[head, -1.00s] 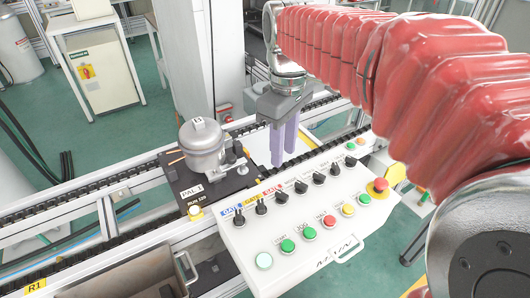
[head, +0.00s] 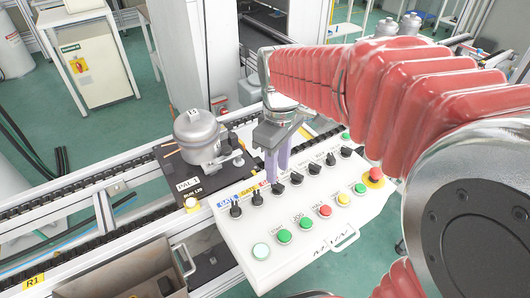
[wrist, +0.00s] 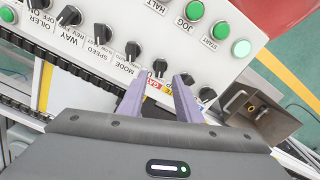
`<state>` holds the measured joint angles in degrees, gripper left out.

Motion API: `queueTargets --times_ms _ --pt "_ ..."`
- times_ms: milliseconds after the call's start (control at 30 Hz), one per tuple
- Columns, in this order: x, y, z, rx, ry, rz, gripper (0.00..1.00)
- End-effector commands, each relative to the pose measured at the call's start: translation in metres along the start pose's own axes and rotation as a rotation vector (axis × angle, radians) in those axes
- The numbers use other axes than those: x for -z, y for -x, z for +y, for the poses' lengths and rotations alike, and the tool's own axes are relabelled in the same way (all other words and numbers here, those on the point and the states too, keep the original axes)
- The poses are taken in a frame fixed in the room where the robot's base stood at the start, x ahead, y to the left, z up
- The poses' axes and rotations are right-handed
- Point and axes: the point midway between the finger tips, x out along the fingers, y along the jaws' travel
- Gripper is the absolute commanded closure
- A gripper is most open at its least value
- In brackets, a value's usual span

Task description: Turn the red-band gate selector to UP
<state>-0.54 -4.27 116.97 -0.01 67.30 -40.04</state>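The white control panel (head: 250,235) carries a row of black selector knobs. The red-band gate selector (head: 278,187) is third from the left in the head view, beside its red label (head: 265,186). In the wrist view, the selector (wrist: 160,67) lies just beyond and between my fingertips, with the red label (wrist: 152,87) nearer me. Its pointer direction is hard to tell. My gripper (head: 278,176) points down over this knob, its two purple fingers apart with nothing held. It also shows in the wrist view (wrist: 160,79). I cannot tell whether a finger touches the knob.
The yellow-band knob (head: 257,198) and blue-band knob (head: 235,210) are close on one side, the mode knob (wrist: 132,48) on the other. Push buttons line the front, with a red emergency stop (head: 373,176) at the right. A compressor (head: 197,137) stands on the pallet behind.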

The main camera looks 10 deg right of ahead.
Motion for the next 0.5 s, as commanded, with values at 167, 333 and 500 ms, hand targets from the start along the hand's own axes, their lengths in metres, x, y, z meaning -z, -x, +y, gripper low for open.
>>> queueTargets --times_ms 167,333,500 --pt "-0.001 -0.028 0.000 0.002 0.000 -0.003 0.69" --pt "0.000 -0.045 0.000 0.001 0.000 -0.001 0.69" --pt "0.000 -0.051 0.000 0.000 0.000 -0.001 0.69"
